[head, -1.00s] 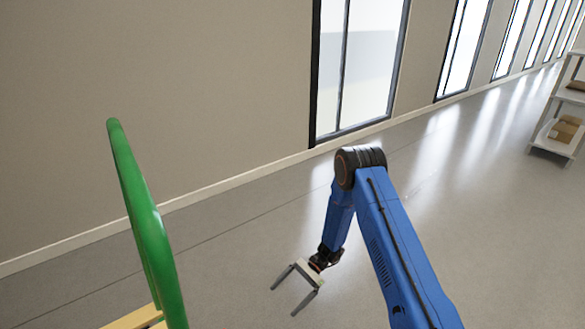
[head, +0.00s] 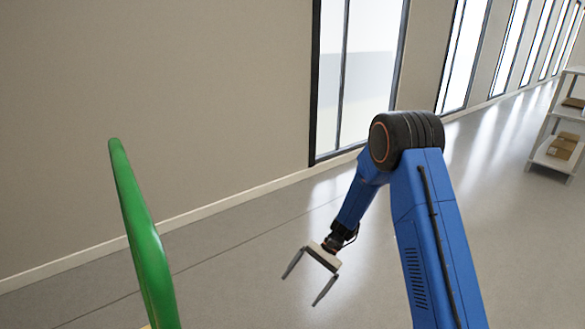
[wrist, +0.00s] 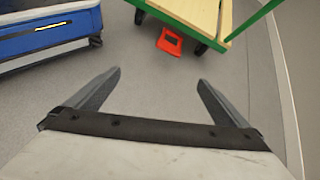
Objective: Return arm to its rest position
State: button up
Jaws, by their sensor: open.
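My gripper (head: 302,290) hangs at the end of my blue arm in the head view, with its two fingers spread wide and nothing between them. It is in the air above bare grey floor. In the wrist view my gripper (wrist: 158,85) also shows open and empty, its fingertips apart over the floor. My arm is bent at a raised dark elbow joint, with the forearm sloping down and to the left.
A green rail (head: 143,235) stands left of my gripper. The wrist view shows a wooden cart deck (wrist: 190,12) with dark wheels and a red-orange part (wrist: 170,41). White shelves (head: 556,148) with boxes stand far right. Floor (head: 240,285) around my gripper is clear.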

jog(key=s+d+r+n+t+h, duration=0.1)
jog(key=s+d+r, duration=0.25)
jog(key=r, duration=0.45)
jog(key=s+d+r+n+t+h, duration=0.1)
jog(key=s+d+r+n+t, duration=0.2)
jog(key=r, duration=0.4)
jog(key=s+d+r+h, duration=0.1)
jog(key=s+d+r, duration=0.2)
jog(key=d+r, duration=0.35)
jog(key=s+d+r+n+t+h, duration=0.1)
jog(key=s+d+r+t, duration=0.1)
jog(key=s+d+r, duration=0.2)
jog(key=s+d+r+n+t+h, duration=0.1)
jog(key=s+d+r, duration=0.3)
jog(key=s, duration=0.5)
jog(key=s+d+r+n+t+h, duration=0.1)
jog(key=s+d+r+t+h, duration=0.1)
jog(key=s+d+r+t, duration=0.2)
jog(key=s, duration=0.3)
jog(key=shift+s+d+h, duration=0.15)
jog(key=shift+d+h, duration=0.05)
jog(key=shift+h, duration=0.2)
